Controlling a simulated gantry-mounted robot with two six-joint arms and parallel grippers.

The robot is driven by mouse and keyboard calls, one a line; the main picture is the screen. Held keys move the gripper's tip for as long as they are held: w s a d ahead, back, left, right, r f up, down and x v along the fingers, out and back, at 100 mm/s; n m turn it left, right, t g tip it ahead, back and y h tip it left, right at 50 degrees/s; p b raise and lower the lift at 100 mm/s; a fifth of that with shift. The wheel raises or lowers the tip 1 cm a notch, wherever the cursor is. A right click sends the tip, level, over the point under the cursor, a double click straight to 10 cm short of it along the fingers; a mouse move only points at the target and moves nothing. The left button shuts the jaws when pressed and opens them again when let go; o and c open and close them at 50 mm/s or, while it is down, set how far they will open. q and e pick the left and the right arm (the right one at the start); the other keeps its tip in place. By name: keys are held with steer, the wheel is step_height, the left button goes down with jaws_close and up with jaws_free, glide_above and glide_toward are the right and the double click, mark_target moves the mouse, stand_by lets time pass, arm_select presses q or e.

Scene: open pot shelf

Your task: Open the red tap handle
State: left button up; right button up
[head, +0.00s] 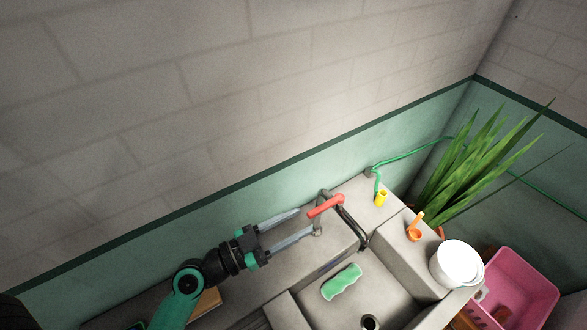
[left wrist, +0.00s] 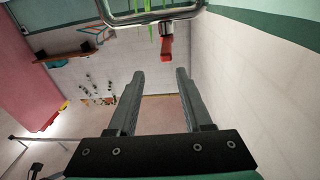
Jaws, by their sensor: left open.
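The red tap handle (head: 325,206) sits on top of the grey metal tap (head: 350,228) at the back of the concrete sink. My left gripper (head: 307,221) is open and empty, with its two long grey fingers pointing at the tap from the left. In the head view its fingertips are close to the handle; I cannot tell whether they touch it. In the left wrist view the red handle (left wrist: 167,46) shows beyond the fingertips (left wrist: 160,73), apart from them and not between the fingers. My right gripper does not show.
A green sponge (head: 342,281) lies in the sink (head: 385,292). A yellow cup (head: 381,198), an orange scoop (head: 414,231) and a white bucket (head: 457,263) stand to the right. A pink crate (head: 515,290) and a leafy plant (head: 462,170) are further right. The wall runs close behind the tap.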

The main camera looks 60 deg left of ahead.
mark_target(329, 202)
arm_select(q)
steer(key=shift+s+a+f+n+y+p, duration=0.2)
steer(key=shift+s+n+y, duration=0.1)
steer(key=shift+s+y, duration=0.1)
steer(key=shift+s+a+f+n+y+p, duration=0.15)
steer(key=shift+s+n+y, duration=0.15)
steer(key=shift+s, duration=0.05)
steer(key=shift+f, duration=0.1)
steer(key=shift+w, duration=0.1)
steer(key=w+p, duration=0.2)
steer(key=w, duration=0.9)
steer(key=shift+w+d+p, duration=0.15)
steer(key=shift+w+p, duration=0.2)
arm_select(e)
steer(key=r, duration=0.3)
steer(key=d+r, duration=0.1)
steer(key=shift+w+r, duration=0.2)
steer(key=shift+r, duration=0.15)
arm_select(q)
jaws_close()
